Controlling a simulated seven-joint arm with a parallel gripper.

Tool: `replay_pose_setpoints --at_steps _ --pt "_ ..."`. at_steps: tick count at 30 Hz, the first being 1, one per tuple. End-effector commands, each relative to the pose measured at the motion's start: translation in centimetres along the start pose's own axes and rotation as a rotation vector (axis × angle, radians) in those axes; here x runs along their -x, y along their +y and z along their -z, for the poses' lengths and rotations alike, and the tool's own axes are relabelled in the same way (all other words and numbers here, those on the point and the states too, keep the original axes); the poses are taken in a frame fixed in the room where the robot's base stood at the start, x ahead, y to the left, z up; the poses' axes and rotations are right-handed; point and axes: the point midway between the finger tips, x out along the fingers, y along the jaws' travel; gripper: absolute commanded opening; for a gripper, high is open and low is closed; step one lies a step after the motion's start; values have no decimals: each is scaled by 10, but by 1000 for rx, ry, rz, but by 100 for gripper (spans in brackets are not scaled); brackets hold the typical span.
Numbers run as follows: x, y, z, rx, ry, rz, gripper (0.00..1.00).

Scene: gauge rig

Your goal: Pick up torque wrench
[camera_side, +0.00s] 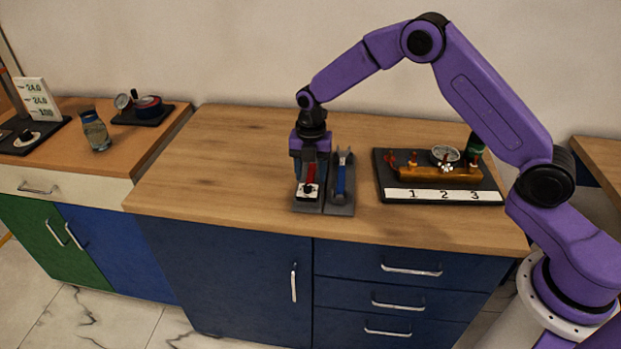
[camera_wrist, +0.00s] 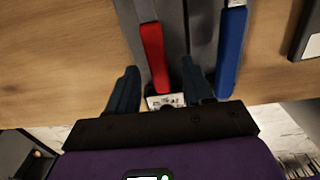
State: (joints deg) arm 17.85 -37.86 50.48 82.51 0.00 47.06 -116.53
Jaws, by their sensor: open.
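A red-handled tool (camera_side: 311,174), which looks like the torque wrench, lies on a dark grey holder (camera_side: 342,209) near the counter's front edge. Its red handle shows in the wrist view (camera_wrist: 153,55), between the fingers in the picture. My gripper (camera_side: 309,163) is over this tool, pointing down, and hides its far part in the side view. In the wrist view my gripper (camera_wrist: 160,84) is open, one dark finger on each side of the handle's near end. I cannot tell whether the fingers touch it.
A blue-handled open-ended wrench (camera_side: 341,178) lies just right of the red tool, close to the right finger. A board with a gauge and brass pipework, numbered 1 2 3 (camera_side: 445,196), is to the right. The counter (camera_side: 215,160) is clear on the left.

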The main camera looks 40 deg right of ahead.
Motion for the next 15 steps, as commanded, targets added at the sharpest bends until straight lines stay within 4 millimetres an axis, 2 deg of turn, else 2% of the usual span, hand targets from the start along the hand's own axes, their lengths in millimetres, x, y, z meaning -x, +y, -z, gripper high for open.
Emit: replay_pose_setpoints --at_steps 5,6,10,11,15 --pt "0 0 0 0 -1 -1 51" --pt "0 0 0 0 -1 -1 48" --pt "0 0 0 0 -1 -1 6" --pt "0 0 0 0 0 -1 0" --pt "1 1 0 0 -1 -2 0"
